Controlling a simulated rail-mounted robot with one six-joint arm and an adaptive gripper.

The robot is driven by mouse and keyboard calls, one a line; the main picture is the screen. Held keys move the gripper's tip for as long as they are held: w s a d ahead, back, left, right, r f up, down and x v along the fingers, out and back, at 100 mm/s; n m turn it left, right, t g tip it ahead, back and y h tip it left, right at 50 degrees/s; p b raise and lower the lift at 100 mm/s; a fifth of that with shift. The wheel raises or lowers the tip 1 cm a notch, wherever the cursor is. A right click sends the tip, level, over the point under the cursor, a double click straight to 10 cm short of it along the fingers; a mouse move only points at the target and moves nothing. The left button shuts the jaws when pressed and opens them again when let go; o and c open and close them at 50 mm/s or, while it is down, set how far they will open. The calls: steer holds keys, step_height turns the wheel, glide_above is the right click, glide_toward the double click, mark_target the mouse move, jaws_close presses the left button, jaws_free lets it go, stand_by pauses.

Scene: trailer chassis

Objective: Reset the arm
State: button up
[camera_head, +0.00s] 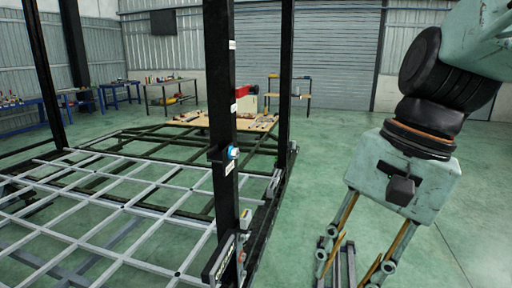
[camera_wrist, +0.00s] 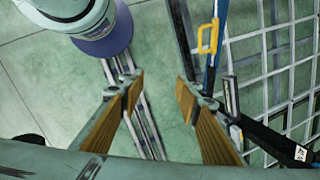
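My arm hangs on the right in the head view, with my gripper (camera_head: 350,262) pointing down, its tips near the bottom edge. In the wrist view my gripper (camera_wrist: 160,88) has its two tan-padded fingers spread apart, with only floor and metal rails visible between them. It is open and empty. The trailer chassis (camera_head: 110,200), a grey and dark metal grid frame, lies to the left of the arm. Its grid also shows at the right of the wrist view (camera_wrist: 265,55). The gripper appears apart from the chassis.
A black post (camera_head: 222,130) stands between the chassis and the arm; another black post (camera_head: 285,80) is behind. A yellow handle-like part (camera_wrist: 208,38) is right of my fingers. A tool-covered wooden tabletop (camera_head: 220,122) and a blue workbench (camera_head: 120,88) are farther back. Green floor (camera_head: 330,135) is clear.

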steer(key=s+d+r+n+t+h, duration=0.2)
steer(key=s+d+r+n+t, duration=0.1)
steer(key=s+d+n, duration=0.3)
steer(key=shift+s+d+n+t+h, duration=0.15)
steer(key=shift+s+n+t+h, duration=0.25)
steer(key=shift+s+n, duration=0.8)
steer(key=shift+s, duration=0.25)
stand_by(0.6)
